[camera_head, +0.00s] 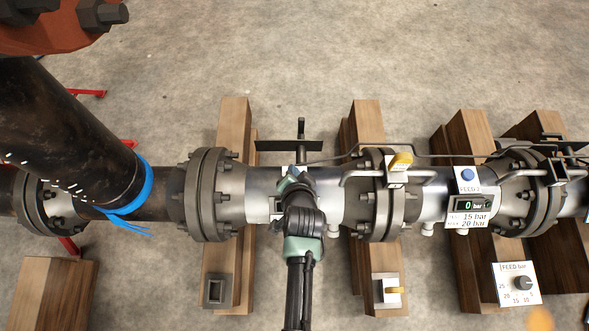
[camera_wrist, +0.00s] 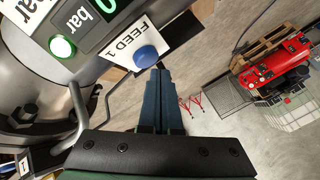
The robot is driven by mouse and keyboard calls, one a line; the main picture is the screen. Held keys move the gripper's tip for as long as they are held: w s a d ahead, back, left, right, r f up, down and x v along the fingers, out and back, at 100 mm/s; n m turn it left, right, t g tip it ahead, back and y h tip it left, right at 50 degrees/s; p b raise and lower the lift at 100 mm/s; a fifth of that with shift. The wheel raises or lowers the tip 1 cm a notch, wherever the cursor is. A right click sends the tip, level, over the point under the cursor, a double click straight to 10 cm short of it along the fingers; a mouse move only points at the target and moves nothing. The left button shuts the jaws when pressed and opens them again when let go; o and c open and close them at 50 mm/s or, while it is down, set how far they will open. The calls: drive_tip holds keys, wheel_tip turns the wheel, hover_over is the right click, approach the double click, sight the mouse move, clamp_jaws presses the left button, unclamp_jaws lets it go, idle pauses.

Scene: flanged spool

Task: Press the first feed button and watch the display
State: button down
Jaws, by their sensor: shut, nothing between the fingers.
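In the wrist view, a round blue button (camera_wrist: 146,57) sits on a white label marked FEED 1 (camera_wrist: 122,66). My gripper (camera_wrist: 160,69) is shut and empty, its fingertips at the button's lower right edge; I cannot tell whether they touch it. Beside the label, a dark display (camera_wrist: 97,32) shows part of a green 0 and "bar", cut off by the top edge. A round green light (camera_wrist: 62,47) is lit left of it. In the head view my arm hides most of this panel and the fingertips.
A FEED bar dial (camera_head: 522,283) is below right. Yellow-handled valves (camera_head: 401,161) and thin tubing run along the flanged pipe (camera_head: 262,190). Wooden blocks (camera_head: 235,130) support it.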

drive_tip(key=shift+r, duration=0.1)
wheel_tip(320, 180, up, 5)
drive_tip(key=p, duration=0.5)
idle(0.7)
